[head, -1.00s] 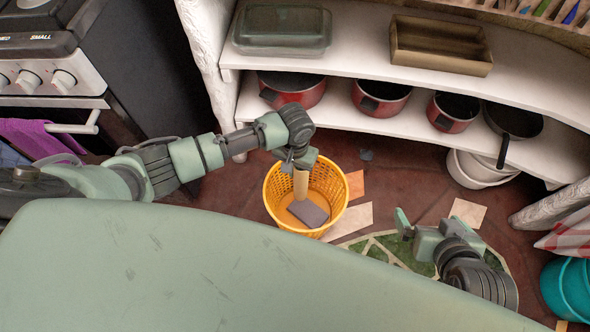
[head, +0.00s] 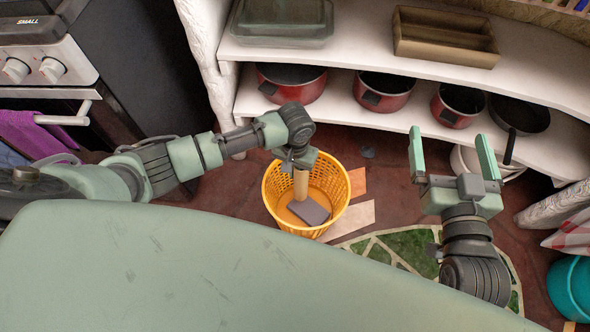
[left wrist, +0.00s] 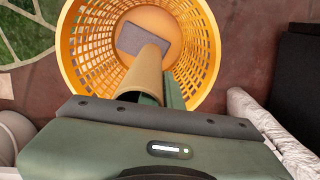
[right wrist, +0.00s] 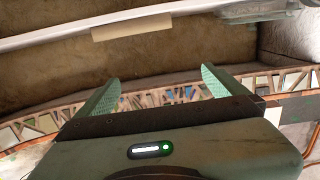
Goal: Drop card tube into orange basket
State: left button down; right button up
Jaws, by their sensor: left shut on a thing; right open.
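The card tube (head: 301,184) is a tan cylinder held by my left gripper (head: 300,168), which is shut on it. The tube points down over the orange basket (head: 340,190), a round lattice basket on the floor. In the left wrist view the tube (left wrist: 146,72) reaches from the jaws toward the inside of the basket (left wrist: 206,50). A grey block-like thing (head: 308,211) lies on the basket's bottom; it also shows in the left wrist view (left wrist: 142,38). My right gripper (head: 450,158) is open and empty, to the right of the basket and in front of the shelf.
White curved shelves (head: 380,65) at the back hold red pots (head: 383,92), a dark pan (head: 520,112) and a brown tray (head: 445,36). A stove (head: 45,65) stands at left. A teal bucket (head: 572,288) is at lower right. A green mosaic (head: 400,245) and loose tiles lie on the floor.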

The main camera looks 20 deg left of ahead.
pick_arm(q)
jog(key=shift+f+b, duration=0.65)
pick_arm(e)
notch_tip(320, 180, up, 7)
jog(key=t+y, duration=0.1)
jog(key=t, duration=0.3)
jog(key=shift+s+a, duration=0.25)
jog(key=shift+a, duration=0.2)
pick_arm(q)
jog(key=c, duration=1.5)
grip_release()
jog(key=shift+r, duration=0.1)
notch_tip(320, 180, up, 8)
jog(key=p, duration=0.3)
jog(key=shift+f+p, duration=0.2)
jog(key=shift+p, duration=0.15)
pick_arm(e)
jog(key=s+d+f+g+h, duration=0.1)
jog(key=f+g, duration=0.3)
jog(key=f, duration=0.4)
jog(key=s+d+f+g+h, duration=0.1)
jog(key=s+d+f+g, duration=0.1)
jog(key=f+g, duration=0.3)
notch_tip(320, 180, down, 3)
jog(key=shift+s+r+h, duration=0.1)
jog(key=shift+s+h, duration=0.2)
